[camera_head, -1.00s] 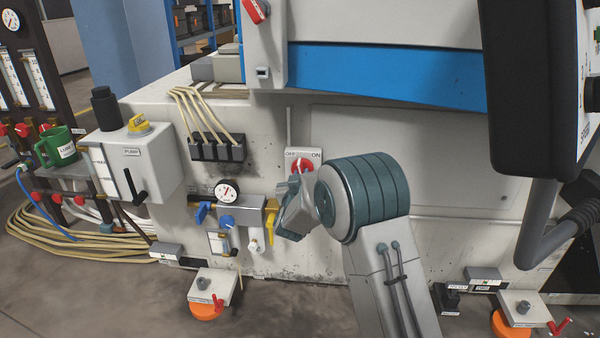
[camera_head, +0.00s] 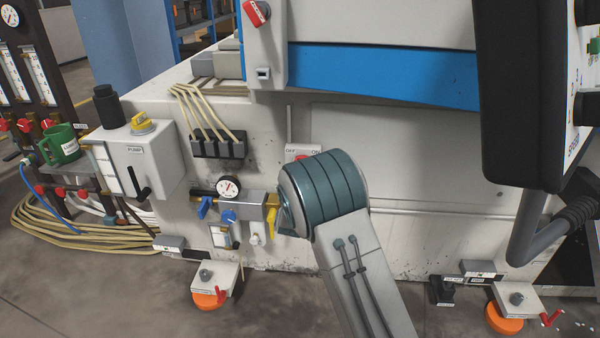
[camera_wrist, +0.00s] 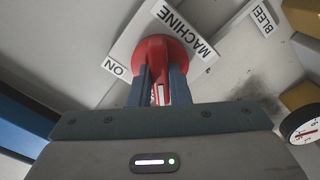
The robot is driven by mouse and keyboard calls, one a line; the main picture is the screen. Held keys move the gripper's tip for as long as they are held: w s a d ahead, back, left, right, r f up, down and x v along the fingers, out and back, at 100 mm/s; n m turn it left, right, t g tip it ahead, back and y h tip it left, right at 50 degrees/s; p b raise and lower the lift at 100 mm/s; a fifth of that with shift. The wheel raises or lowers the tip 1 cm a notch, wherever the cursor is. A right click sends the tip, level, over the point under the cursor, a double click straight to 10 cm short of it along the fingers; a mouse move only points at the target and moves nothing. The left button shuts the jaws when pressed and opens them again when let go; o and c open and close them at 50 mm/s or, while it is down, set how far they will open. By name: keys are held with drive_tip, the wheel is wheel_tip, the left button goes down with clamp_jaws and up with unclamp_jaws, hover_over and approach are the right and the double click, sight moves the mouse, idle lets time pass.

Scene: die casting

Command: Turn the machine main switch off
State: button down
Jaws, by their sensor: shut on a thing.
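The machine main switch is a red round knob (camera_wrist: 164,52) with a grip bar, on a white plate (camera_wrist: 187,30) marked MACHINE and ON in the wrist view. My gripper (camera_wrist: 159,82) is shut on the bar, one finger on each side of it. In the head view only the top of the switch plate (camera_head: 303,150) and a little red show above my arm. My arm hides the rest of the switch and most of my gripper there. I cannot tell the knob's exact setting.
Left of the switch are a pressure gauge (camera_head: 228,187), blue and yellow valve handles, and a black connector block (camera_head: 218,146) with cables. A pump box (camera_head: 147,160) stands farther left. A dark control panel (camera_head: 520,100) hangs at the right. The machine wall right of my arm is mostly clear.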

drive_tip(key=shift+f, duration=0.15)
drive_tip(key=c, duration=1.4)
unclamp_jaws()
drive_tip(key=shift+o, duration=0.2)
drive_tip(key=s+p, duration=0.2)
drive_tip(key=s, duration=1.2)
drive_tip(key=shift+a, duration=0.25)
